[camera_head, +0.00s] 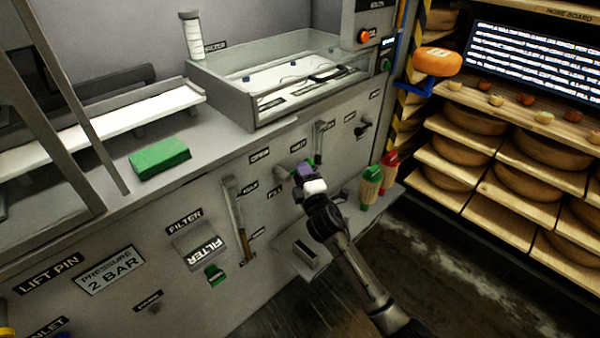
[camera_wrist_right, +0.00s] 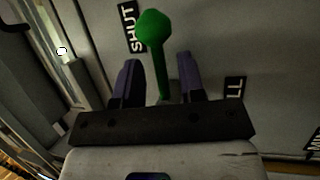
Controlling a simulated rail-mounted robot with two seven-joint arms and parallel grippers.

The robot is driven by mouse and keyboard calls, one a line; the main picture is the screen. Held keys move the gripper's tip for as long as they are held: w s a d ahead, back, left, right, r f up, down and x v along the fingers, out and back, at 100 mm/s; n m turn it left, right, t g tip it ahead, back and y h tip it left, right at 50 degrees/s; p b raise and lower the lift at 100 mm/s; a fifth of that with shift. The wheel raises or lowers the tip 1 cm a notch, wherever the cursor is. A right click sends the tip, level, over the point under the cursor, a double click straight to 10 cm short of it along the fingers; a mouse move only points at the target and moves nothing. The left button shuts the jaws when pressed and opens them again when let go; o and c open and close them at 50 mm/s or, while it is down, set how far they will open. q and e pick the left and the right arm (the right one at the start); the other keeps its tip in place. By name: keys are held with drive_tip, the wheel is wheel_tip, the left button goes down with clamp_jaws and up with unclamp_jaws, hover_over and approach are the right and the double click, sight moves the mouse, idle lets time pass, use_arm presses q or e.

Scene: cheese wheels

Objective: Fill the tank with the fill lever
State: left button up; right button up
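A green lever (camera_wrist_right: 155,32) with a round knob and a green stem stands out from the machine's panel in the right wrist view, between a "SHUT" label (camera_wrist_right: 130,25) and a partly hidden label ending in "LL" (camera_wrist_right: 235,90). My right gripper (camera_wrist_right: 160,65) is open, its two purple fingers apart on either side of the stem; I cannot tell whether either touches it. A clear-fronted basin (camera_head: 215,83), perhaps the tank, sits above. My left gripper is out of view.
The front panel holds a long upright gauge (camera_head: 236,215), a filter box (camera_head: 198,248) and another small lever (camera_head: 320,140). A green block (camera_head: 160,158) lies on the counter. Green and red handled items (camera_head: 371,185) stand right of my gripper. Shelves of cheese wheels (camera_head: 475,121) fill the right.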

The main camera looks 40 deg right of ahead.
drive_tip(key=shift+x, duration=1.05)
drive_tip(key=shift+s, duration=0.1)
clamp_jaws()
